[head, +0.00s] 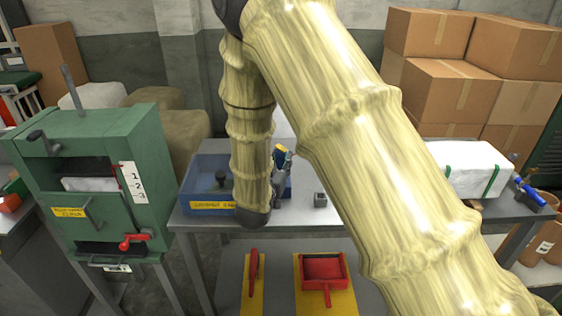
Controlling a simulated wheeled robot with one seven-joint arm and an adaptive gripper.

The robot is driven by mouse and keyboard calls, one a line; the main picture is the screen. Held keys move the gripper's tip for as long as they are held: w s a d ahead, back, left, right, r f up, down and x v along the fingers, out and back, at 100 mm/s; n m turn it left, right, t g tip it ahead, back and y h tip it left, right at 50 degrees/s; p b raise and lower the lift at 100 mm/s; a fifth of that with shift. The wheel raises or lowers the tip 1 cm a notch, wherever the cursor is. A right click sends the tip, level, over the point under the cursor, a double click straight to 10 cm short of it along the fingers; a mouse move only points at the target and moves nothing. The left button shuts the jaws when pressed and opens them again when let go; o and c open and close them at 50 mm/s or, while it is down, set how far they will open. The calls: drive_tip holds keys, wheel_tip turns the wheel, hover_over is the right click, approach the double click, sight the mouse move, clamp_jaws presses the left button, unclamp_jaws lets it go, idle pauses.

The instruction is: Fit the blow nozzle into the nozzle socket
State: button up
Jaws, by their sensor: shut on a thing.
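My gripper (279,186) is at the end of my film-wrapped arm, above the middle of the table and partly hidden by the arm. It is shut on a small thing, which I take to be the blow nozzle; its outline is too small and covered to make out. A small grey block with a dark top (320,200), which looks like the nozzle socket, stands on the table just right of my gripper, with a gap between them. Small blue, yellow and red parts show just above the gripper; I cannot tell what they belong to.
A blue bin (206,190) with a yellow label stands left of my gripper. A green press-like machine (105,180) is further left. A white strapped bale (462,168) and a blue-handled tool (530,191) lie at the right. A red dustpan (323,270) is below.

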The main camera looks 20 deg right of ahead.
drive_tip(key=shift+f, duration=0.2)
drive_tip(key=o, duration=1.1)
drive_tip(key=shift+o, duration=0.2)
drive_tip(key=v, duration=1.2)
drive_tip(key=shift+r, duration=0.1)
